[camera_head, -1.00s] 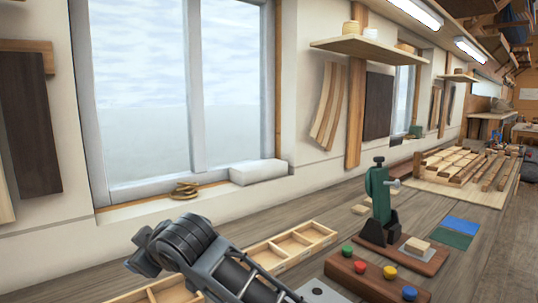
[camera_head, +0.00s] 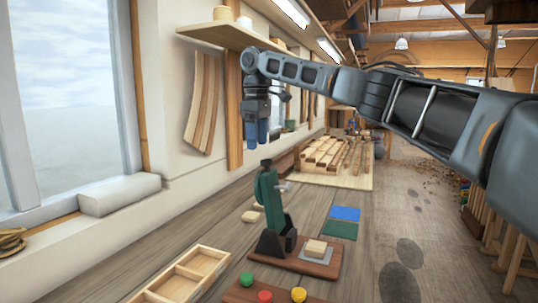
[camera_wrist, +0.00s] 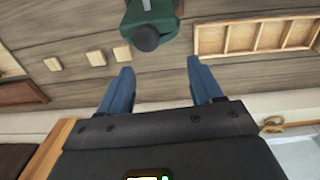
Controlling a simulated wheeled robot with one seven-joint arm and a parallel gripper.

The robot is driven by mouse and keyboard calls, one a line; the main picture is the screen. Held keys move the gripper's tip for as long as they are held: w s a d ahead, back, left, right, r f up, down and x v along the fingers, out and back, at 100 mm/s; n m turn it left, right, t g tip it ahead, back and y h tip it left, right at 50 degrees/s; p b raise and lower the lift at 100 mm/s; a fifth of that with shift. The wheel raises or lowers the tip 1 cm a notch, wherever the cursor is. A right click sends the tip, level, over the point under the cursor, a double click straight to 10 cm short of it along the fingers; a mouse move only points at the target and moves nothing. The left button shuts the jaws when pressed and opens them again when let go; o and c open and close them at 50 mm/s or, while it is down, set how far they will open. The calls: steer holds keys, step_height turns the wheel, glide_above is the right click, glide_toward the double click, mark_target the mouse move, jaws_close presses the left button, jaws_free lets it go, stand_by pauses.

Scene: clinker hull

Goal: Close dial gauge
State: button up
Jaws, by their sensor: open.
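The green dial gauge stand (camera_head: 268,200) rises from a black bracket on a reddish-brown wooden base (camera_head: 318,268). A small silver part sticks out on its right side and a dark round knob is on top. A pale block sits on a grey plate on the same base. In the wrist view the green body (camera_wrist: 160,24) shows at the top, its dark knob towards me. My gripper (camera_head: 257,138) points down above and slightly left of the stand, clear of it. Its two blue fingers (camera_wrist: 159,70) are apart with nothing between them.
A divided wooden tray (camera_head: 200,270) and a board with green, red and yellow knobs (camera_head: 262,294) lie nearer me. Blue and green sheets (camera_head: 344,214) lie right of the stand. The wall and shelf (camera_head: 225,36) are on the left.

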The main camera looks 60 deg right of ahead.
steer(key=shift+s+d+r+m, duration=0.3)
steer(key=shift+s+d+r, duration=0.6)
steer(key=shift+s+d, duration=0.05)
steer(key=shift+d+f, duration=0.1)
steer(key=shift+f, duration=0.25)
step_height(320, 180, down, 7)
steer(key=shift+r+p, duration=0.1)
steer(key=shift+p, duration=0.35)
jaws_close()
